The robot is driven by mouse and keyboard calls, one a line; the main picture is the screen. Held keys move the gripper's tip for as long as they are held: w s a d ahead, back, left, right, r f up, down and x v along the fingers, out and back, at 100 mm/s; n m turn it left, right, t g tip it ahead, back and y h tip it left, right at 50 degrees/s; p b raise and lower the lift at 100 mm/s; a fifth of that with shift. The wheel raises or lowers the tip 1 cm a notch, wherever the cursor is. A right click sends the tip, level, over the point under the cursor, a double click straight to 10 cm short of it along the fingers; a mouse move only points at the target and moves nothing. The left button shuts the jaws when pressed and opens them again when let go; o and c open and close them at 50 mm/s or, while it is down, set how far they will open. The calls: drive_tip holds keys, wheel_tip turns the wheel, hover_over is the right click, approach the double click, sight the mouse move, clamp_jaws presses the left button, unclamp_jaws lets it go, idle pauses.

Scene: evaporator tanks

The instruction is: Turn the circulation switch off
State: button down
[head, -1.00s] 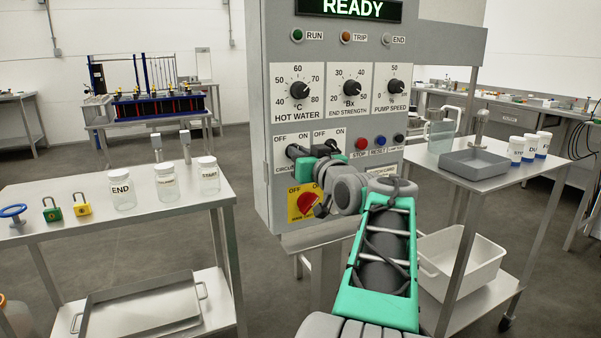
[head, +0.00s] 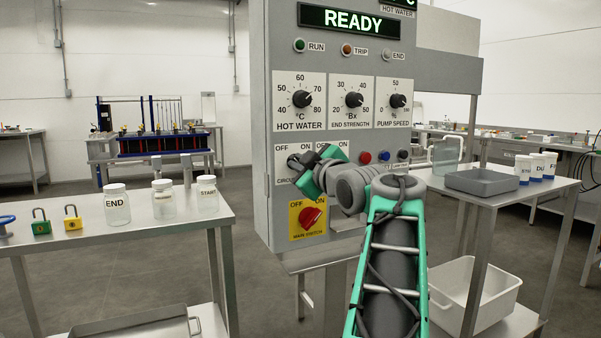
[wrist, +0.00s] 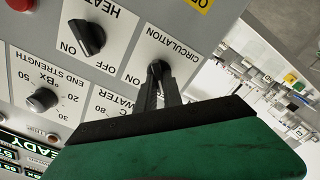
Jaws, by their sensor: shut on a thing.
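The circulation switch is a black rotary knob (wrist: 157,69) on a white plate with ON and OFF labels, shown upside down in the wrist view. My gripper (wrist: 158,80) is shut on this knob, with a dark finger on either side. The fingers hide much of the knob, so I cannot tell which way it points. In the head view, my gripper (head: 298,163) covers most of the circulation plate (head: 283,150) on the grey panel.
The heater switch (wrist: 88,38) sits beside the circulation switch. The red main switch (head: 312,217) is just below my gripper, and a red stop button (head: 365,157) is to its right. Side tables with jars (head: 163,199) and a grey tray (head: 480,182) flank the panel.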

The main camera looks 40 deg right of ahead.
drive_tip(key=shift+f+n, duration=0.1)
drive_tip(key=shift+n, duration=0.3)
drive_tip(key=c, duration=1.5)
unclamp_jaws()
drive_tip(key=shift+p+v, duration=0.3)
drive_tip(key=shift+v, duration=3.65)
